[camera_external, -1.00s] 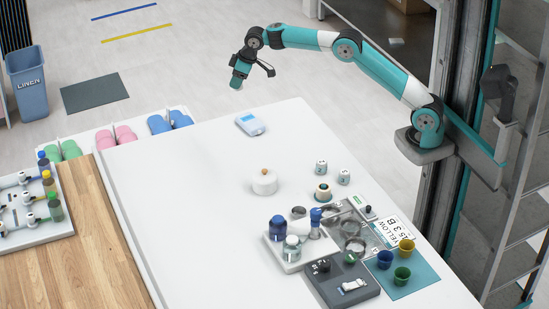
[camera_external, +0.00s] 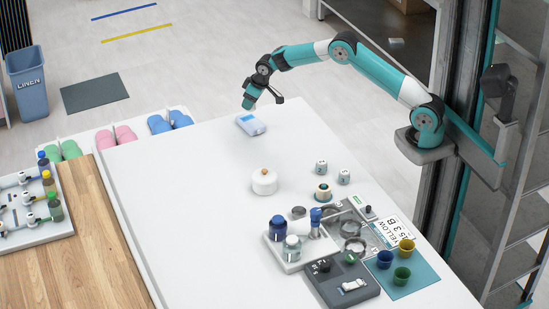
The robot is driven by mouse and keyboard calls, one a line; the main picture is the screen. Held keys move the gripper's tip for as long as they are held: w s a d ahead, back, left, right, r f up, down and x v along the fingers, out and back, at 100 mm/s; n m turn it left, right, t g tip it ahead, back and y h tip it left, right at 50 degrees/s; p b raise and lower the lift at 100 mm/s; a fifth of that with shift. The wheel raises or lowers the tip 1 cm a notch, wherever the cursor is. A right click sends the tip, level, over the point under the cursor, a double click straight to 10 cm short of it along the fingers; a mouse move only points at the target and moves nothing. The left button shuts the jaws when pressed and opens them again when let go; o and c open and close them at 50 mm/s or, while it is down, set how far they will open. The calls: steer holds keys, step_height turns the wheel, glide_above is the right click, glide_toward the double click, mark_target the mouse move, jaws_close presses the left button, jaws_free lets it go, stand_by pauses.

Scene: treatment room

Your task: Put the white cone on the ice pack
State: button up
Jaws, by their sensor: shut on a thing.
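The ice pack (camera_external: 256,128), pale with a blue patch, lies flat near the far end of the white table. My gripper (camera_external: 248,104) is just above and beside its far left edge, pointing down. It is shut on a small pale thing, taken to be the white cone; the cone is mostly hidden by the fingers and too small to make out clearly. I cannot tell whether it touches the ice pack.
A white round pot with a brown knob (camera_external: 264,184) stands mid-table. Bottles, a dark grey box (camera_external: 340,285) and coloured cups (camera_external: 402,275) crowd the near right. The table's left half (camera_external: 170,190) is clear.

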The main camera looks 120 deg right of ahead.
steer(key=shift+f, duration=2.45)
steer(key=shift+f, duration=0.15)
steer(key=o, duration=0.9)
